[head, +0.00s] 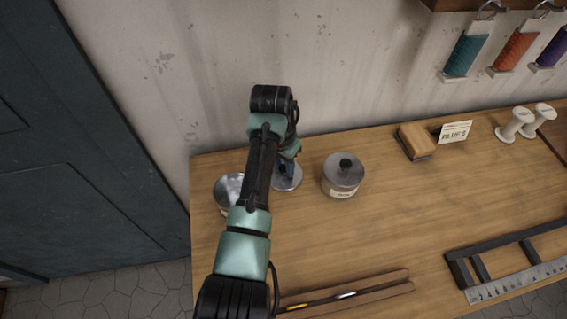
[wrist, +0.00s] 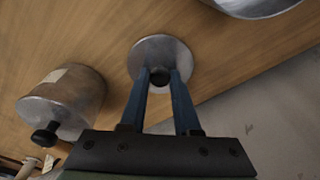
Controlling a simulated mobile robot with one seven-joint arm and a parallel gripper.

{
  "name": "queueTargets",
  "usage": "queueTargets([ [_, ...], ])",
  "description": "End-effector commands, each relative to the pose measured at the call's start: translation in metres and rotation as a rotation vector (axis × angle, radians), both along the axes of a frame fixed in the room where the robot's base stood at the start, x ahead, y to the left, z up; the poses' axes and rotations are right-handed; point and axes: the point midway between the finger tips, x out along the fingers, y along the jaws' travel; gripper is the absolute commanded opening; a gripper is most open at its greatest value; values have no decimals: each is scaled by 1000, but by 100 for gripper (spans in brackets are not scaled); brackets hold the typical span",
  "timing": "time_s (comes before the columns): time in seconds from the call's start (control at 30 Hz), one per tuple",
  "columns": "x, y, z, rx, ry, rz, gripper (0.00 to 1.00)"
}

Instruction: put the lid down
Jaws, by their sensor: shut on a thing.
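My gripper (wrist: 160,76) is shut on the dark knob of a round grey metal lid (wrist: 160,50). In the head view the lid (head: 288,181) shows partly under my arm, between two tins. It is over the wooden bench, close to its surface; I cannot tell whether it touches. An open metal tin (head: 227,187) stands left of the lid, partly hidden by my arm. It also shows cut off at the top right of the wrist view (wrist: 254,8).
A lidded tin (head: 342,178) with a black knob and label stands close to the right of the lid. Wooden strips (head: 345,293) lie at the front of the bench (head: 400,215). A brush-like block (head: 415,142) sits near the wall. The middle right is clear.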

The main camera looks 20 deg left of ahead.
Motion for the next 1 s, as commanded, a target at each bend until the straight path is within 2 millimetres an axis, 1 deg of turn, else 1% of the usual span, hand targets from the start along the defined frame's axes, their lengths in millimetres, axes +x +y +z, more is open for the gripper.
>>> queueTargets([
  [0.13, 0, 0, -3, 0, 0, 0, 0],
  [0.17, 0, 0, -3, 0, 0, 0, 32],
  [0.3, 0, 0, -3, 0, 0, 0, 57],
  [0.33, 0, 0, -3, 0, 0, 0, 60],
  [0.6, 0, 0, -2, 0, 0, 0, 60],
  [0.73, 0, 0, 7, 1, -2, 0, 60],
  [0.87, -3, 1, 29, 1, -5, -1, 60],
  [1.0, -7, 2, 60, 2, -6, -1, 60],
])
